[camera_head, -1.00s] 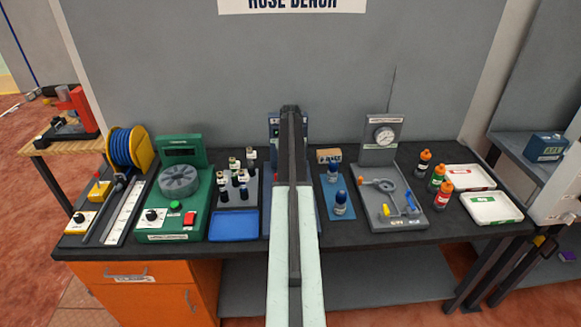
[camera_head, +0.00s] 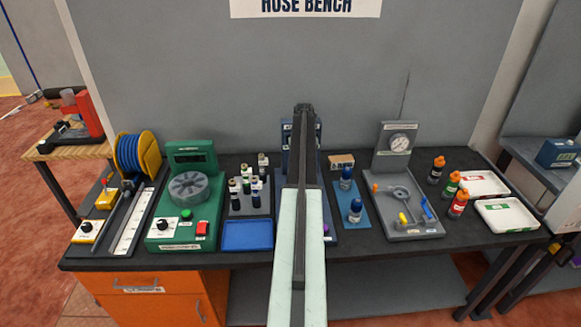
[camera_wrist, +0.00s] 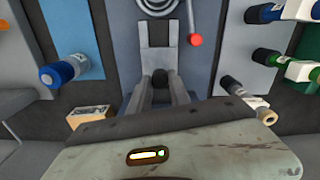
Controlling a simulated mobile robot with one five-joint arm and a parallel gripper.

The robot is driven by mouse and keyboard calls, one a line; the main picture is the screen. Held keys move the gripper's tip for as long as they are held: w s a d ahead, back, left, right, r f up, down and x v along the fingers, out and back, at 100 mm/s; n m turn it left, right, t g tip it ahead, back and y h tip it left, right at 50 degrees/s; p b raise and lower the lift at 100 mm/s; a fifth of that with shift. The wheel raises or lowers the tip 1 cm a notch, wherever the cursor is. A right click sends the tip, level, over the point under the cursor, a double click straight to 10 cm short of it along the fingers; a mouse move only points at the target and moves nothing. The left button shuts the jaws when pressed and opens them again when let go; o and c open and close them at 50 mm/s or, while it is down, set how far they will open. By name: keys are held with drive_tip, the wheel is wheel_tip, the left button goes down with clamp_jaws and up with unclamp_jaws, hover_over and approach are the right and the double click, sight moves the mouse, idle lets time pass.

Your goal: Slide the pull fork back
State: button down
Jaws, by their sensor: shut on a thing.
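The rest of the pull fork cannot be made out. Behind it is an upright grey plate (camera_wrist: 157,34) on the blue dispenser station (camera_wrist: 208,62). In the head view my pale arm covers most of this station; only blue edges (camera_head: 287,140) show, and my gripper is hidden.
Left of my arm are a blue tray (camera_head: 247,235), several dark bottles (camera_head: 246,187) and a green machine (camera_head: 187,200). Right of it are two blue bottles (camera_head: 350,195), a cardboard box (camera_head: 341,161), a gauge stand (camera_head: 393,150) and several orange-capped bottles (camera_head: 447,183).

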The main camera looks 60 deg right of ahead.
drive_tip(key=shift+d, duration=0.15)
drive_tip(key=c, duration=1.2)
unclamp_jaws()
drive_tip(key=shift+w+d, duration=0.1)
drive_tip(key=shift+w, duration=0.05)
wheel_tip(320, 180, up, 8)
drive_tip(key=p, duration=0.8)
drive_tip(key=shift+f, duration=0.1)
